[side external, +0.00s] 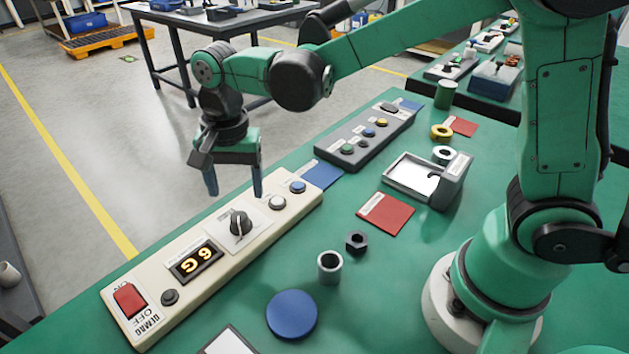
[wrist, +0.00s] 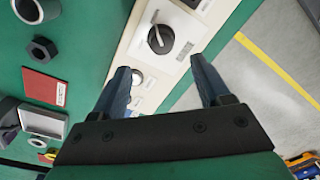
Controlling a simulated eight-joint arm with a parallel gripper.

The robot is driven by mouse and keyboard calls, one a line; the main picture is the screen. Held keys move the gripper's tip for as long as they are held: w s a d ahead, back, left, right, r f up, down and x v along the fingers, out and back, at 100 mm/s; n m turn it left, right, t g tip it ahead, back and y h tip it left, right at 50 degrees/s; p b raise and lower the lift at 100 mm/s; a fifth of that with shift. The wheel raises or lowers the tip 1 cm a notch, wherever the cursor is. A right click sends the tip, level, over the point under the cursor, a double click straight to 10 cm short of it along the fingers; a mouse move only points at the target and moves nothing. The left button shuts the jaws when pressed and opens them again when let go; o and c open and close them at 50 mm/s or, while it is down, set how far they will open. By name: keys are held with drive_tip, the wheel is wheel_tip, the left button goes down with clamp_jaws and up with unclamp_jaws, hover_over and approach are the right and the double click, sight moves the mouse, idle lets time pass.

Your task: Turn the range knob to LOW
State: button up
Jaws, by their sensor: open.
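The range knob (side external: 240,222) is a black pointer knob on a light square plate, on a long cream control panel (side external: 285,217). In the wrist view the knob (wrist: 160,39) lies ahead of and between my fingertips, at the top of the picture. The plate's lettering is too small to read, so I cannot tell the knob's setting.
The panel also has a display (side external: 196,262), a red switch (side external: 129,300), a black button (side external: 170,297), a white button (side external: 278,203) and a blue button (side external: 298,187). A grey button box (side external: 365,138) stands behind. A hex nut (side external: 356,241), grey ring (side external: 330,266) and blue disc (side external: 292,314) lie nearer.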

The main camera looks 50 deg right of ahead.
sight(239, 216)
drive_tip(key=shift+w+a+f, duration=0.1)
drive_tip(key=shift+a+f, duration=0.1)
drive_tip(key=shift+f, duration=2.8)
clamp_jaws()
